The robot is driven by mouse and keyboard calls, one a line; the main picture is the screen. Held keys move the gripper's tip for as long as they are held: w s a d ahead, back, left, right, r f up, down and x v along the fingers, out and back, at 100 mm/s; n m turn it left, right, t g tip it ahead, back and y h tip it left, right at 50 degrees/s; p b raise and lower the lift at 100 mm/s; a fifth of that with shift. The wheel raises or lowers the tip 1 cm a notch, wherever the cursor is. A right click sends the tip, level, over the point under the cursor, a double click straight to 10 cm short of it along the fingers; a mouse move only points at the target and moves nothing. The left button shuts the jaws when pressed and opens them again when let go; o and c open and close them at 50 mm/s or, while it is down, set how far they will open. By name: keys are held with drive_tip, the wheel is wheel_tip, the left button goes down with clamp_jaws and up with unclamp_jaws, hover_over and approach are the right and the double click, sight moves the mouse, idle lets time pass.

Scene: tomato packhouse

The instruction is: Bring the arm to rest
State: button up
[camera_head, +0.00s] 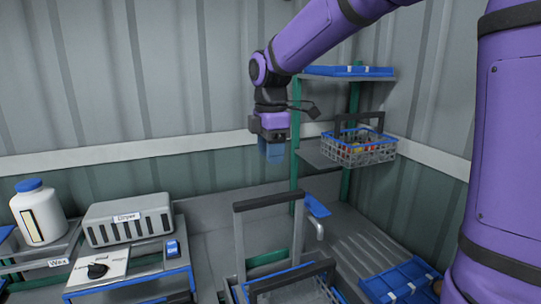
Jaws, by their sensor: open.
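My purple arm reaches in from the upper right. My gripper (272,152) hangs from its end, pointing down, in the middle of the camera_head view. Its blue fingers are in free air in front of the wall, left of the shelf rack. I see nothing held between them, and the jaws are open, though the gap is hard to make out at this size.
A rack shelf (318,160) holds a grey wire basket (358,150) close right of my gripper. Below stand an upright grey handle (240,240) and a blue tray (400,281).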

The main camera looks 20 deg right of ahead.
drive_tip(key=shift+s, duration=0.1)
drive_tip(key=s+d+r+m+t, duration=0.1)
drive_tip(key=s+d+m+t, duration=0.1)
drive_tip(key=s+m, duration=0.7)
drive_tip(key=s+d+m+t, duration=0.3)
drive_tip(key=s+m, duration=0.6)
drive_tip(key=s, duration=0.7)
drive_tip(key=shift+d+r, duration=0.35)
drive_tip(key=shift+d, duration=0.65)
